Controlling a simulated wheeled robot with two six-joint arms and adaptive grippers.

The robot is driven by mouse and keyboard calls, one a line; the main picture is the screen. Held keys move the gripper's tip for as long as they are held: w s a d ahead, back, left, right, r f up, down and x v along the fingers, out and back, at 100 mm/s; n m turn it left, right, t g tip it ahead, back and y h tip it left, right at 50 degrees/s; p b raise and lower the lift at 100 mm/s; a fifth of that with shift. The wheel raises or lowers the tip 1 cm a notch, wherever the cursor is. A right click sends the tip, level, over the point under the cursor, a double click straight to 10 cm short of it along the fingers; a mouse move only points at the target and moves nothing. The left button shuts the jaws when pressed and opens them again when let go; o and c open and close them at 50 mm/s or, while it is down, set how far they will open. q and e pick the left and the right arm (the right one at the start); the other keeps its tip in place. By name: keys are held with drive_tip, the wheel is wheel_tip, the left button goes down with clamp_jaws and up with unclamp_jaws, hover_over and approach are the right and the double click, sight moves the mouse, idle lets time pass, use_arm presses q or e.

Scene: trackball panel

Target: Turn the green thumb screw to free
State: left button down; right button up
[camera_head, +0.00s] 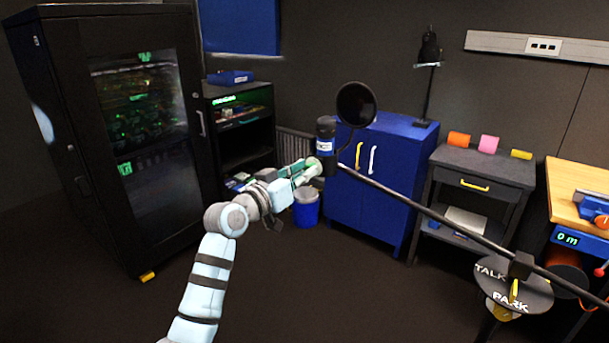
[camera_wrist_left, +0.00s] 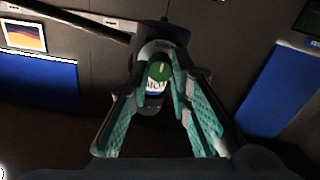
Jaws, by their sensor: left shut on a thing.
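The green thumb screw (camera_wrist_left: 159,70) shows in the left wrist view as a round green cap with a pale line on it. A white and blue label with partly hidden lettering sits just below it. My left gripper (camera_wrist_left: 160,88) has its teal fingers on either side of the screw and is shut on it. In the head view my left gripper (camera_head: 310,168) reaches the end of the boom, beside the black microphone (camera_head: 326,130). The screw is too small and covered to make out clearly there. My right gripper is not in view.
A round pop filter (camera_head: 356,105) stands above the microphone. The long black boom (camera_head: 430,212) runs down right to a TALK/PARK disc (camera_head: 519,290) with a yellow pointer. A blue cabinet (camera_head: 385,185) and blue bin (camera_head: 306,208) stand behind. The middle floor is clear.

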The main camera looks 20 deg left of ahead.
use_arm(q)
drive_tip(key=shift+r, duration=0.1)
drive_tip(key=c, duration=1.5)
unclamp_jaws()
drive_tip(key=shift+o, duration=0.2)
drive_tip(key=v, duration=1.2)
drive_tip(key=shift+d, duration=0.15)
